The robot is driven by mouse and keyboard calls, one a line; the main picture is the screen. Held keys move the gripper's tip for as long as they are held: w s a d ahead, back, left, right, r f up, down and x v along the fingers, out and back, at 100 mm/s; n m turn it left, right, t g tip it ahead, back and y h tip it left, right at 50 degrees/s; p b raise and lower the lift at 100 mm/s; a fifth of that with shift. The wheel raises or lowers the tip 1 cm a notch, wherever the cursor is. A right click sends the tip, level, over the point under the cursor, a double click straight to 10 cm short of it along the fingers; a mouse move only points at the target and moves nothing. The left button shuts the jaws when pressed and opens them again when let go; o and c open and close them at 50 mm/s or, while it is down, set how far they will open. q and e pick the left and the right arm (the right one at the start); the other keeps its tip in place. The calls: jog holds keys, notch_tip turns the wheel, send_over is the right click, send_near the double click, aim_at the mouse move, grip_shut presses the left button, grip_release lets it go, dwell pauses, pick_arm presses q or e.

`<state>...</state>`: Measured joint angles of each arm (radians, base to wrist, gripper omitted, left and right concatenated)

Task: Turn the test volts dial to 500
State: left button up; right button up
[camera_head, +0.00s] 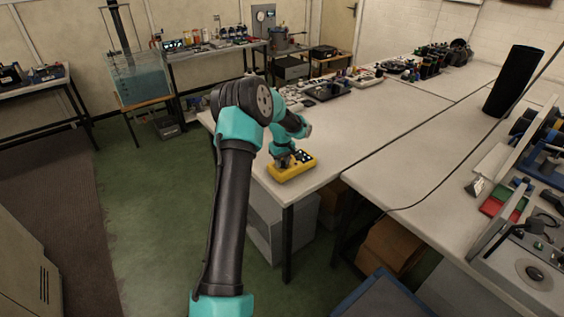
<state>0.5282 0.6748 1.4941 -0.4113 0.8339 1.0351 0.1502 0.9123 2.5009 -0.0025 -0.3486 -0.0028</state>
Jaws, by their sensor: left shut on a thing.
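A small yellow tester (292,172) with a dark panel lies on the white table near its front left corner. My left gripper (283,162) points down onto the tester's left part, shut on what appears to be its dial. The dial is hidden behind the gripper and too small to read, so I cannot tell its setting. My right gripper is not in view.
The white table (370,130) is clear to the right of the tester. A black cylinder (514,80) stands farther right. A thin cable crosses the table. Several devices and a red-green box (500,200) sit at the right edge.

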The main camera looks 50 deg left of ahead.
pick_arm(q)
jog(key=m, duration=1.3)
jog(key=shift+m, duration=0.4)
jog(key=m, duration=1.3)
jog(key=shift+a+m, duration=0.1)
jog(key=shift+m, duration=0.2)
jog(key=o, duration=0.9)
jog(key=shift+o, duration=0.2)
